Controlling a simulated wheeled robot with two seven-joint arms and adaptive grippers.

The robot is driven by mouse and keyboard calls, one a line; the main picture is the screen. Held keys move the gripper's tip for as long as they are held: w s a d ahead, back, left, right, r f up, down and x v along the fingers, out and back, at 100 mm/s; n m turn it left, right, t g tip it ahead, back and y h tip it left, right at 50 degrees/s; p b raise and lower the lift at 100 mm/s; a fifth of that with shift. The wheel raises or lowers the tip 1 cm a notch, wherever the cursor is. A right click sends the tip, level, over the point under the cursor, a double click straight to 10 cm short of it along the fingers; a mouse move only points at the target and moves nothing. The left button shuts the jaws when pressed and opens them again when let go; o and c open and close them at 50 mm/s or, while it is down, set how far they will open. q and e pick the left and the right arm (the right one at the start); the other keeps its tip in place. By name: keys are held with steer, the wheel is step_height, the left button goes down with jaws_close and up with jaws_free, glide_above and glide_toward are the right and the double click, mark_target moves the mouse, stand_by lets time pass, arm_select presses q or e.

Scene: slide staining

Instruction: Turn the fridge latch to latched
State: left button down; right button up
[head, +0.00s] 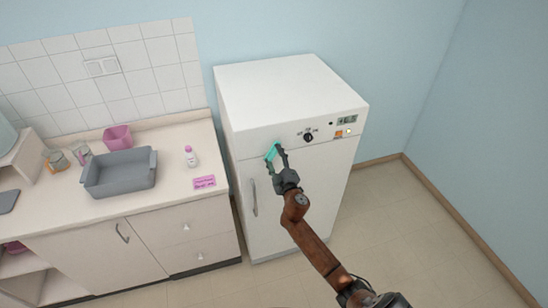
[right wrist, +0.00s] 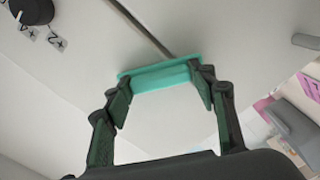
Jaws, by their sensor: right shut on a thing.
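The white fridge (head: 330,188) stands right of the counter, its door closed. The teal fridge latch (head: 271,151) sits near the top of the door front, left of a black knob. It appears slanted in the head view. My right gripper (head: 277,160) reaches up to it from below. In the right wrist view the latch (right wrist: 160,74) shows as a teal bar between the fingertips, and the gripper is shut on it. Whether the latch is in its latched position cannot be told. My left gripper is not in view.
The black knob (head: 308,137) and a small display (head: 347,120) are on the fridge's upper panel. The grey door handle (head: 254,197) is below the latch. A grey basin (head: 120,173), a small bottle (head: 191,157) and a pink label (head: 204,182) are on the counter. Floor right of the fridge is clear.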

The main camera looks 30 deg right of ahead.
steer(key=n, duration=0.6)
steer(key=shift+f, duration=0.1)
stand_by(0.6)
steer(key=o, duration=1.2)
steer(key=shift+c, duration=0.2)
steer(key=shift+s, duration=0.1)
steer(key=v, duration=1.1)
steer(key=shift+s, duration=0.4)
